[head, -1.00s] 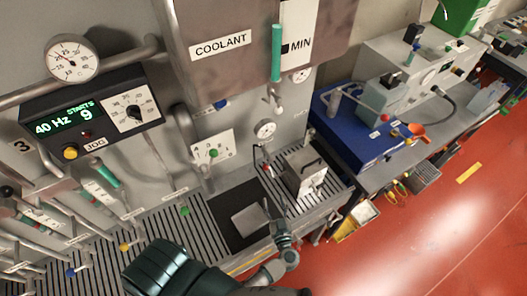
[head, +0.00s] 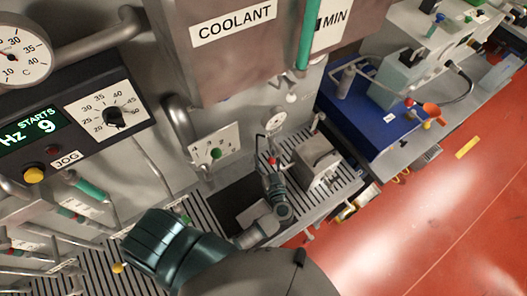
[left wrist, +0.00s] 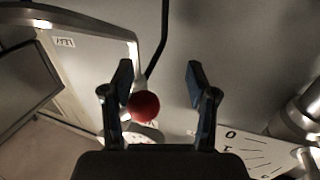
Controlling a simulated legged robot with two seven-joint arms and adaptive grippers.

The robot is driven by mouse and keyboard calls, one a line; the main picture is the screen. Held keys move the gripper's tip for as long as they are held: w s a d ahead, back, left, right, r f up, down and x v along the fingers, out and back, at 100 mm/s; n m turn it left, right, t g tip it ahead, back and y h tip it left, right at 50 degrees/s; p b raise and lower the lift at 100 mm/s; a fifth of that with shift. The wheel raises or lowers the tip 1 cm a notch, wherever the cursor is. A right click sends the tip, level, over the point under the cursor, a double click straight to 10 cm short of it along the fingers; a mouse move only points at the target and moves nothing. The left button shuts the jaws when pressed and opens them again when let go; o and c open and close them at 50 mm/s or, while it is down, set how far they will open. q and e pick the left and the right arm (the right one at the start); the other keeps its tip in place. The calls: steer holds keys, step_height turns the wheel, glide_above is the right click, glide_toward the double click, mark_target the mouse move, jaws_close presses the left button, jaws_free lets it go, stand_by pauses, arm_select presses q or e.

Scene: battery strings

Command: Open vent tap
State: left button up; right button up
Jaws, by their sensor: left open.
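A small red ball knob (head: 272,161) shows at the tip of my left gripper (head: 269,171), below the small gauge. No label on it is readable, so I cannot tell whether it is the vent tap. In the left wrist view the red ball (left wrist: 144,106) lies between the two fingers of my left gripper (left wrist: 160,78), close to the left finger. The fingers are apart, and contact with the ball cannot be told. A thin dark rod (left wrist: 164,30) runs down near the ball. My right gripper is not in view.
A grey metal box (head: 319,158) stands on the slatted grating right of my gripper. A blue unit (head: 375,130) is farther right. A dial plate (left wrist: 258,150) lies lower right in the wrist view.

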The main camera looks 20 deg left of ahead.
arm_select(q)
steer(key=shift+w+d, duration=0.15)
steer(key=shift+d, duration=0.3)
steer(key=d, duration=0.2)
steer(key=d+r, duration=0.1)
steer(key=d, duration=0.1)
steer(key=c, duration=0.4)
steer(key=shift+a, duration=0.15)
steer(key=c, duration=0.4)
steer(key=shift+a, duration=0.35)
jaws_close()
steer(key=shift+s+a+f, duration=0.15)
steer(key=shift+s+a, duration=0.1)
steer(key=shift+a, duration=0.6)
steer(key=shift+w+d+f, duration=0.1)
steer(key=shift+d, duration=0.15)
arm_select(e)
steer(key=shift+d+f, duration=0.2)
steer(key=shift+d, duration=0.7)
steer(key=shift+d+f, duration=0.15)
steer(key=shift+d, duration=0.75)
